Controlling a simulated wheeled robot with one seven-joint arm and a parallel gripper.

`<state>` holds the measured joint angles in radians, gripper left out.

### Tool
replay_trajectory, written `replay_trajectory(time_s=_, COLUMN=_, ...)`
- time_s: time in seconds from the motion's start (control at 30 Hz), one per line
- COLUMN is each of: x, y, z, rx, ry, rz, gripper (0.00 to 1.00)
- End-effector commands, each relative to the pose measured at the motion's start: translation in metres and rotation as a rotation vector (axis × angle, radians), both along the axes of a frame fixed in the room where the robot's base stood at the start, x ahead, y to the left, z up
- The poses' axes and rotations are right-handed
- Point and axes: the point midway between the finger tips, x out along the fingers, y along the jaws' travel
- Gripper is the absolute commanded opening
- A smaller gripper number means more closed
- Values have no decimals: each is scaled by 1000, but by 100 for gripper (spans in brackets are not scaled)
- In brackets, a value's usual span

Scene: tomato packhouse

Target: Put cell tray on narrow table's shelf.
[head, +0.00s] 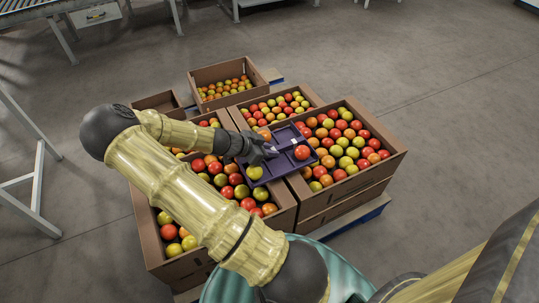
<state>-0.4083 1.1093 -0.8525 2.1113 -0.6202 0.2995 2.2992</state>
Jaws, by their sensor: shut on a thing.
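The cell tray (282,165) is a shallow purple tray with dividers, seen in the head view above the cardboard boxes of tomatoes. A red tomato (302,152) sits in its right part, and a yellow one (255,173) shows at its lower left corner. My gripper (268,150) is shut on the tray at its left side. The tray looks roughly level; I cannot tell whether it touches the tomatoes or boxes below. My arm hides part of the boxes on the left. I cannot make out the narrow table's shelf for certain.
Open cardboard boxes of red, orange and yellow tomatoes (349,138) stand on a blue-edged pallet (352,220). A smaller box (192,74) stands behind. A roller conveyor (40,8) is at the top left, with pale metal legs (38,175) at the left edge. The floor (450,110) at right is clear.

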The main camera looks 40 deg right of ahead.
Motion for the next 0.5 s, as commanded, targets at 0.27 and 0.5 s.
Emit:
replay_trajectory(time_s=0.27, x=1, y=1, z=81, rx=0, ry=-4, rz=1, gripper=0)
replay_trajectory(time_s=0.5, x=0, y=0, z=128, rx=0, ry=-3, rz=0, gripper=0)
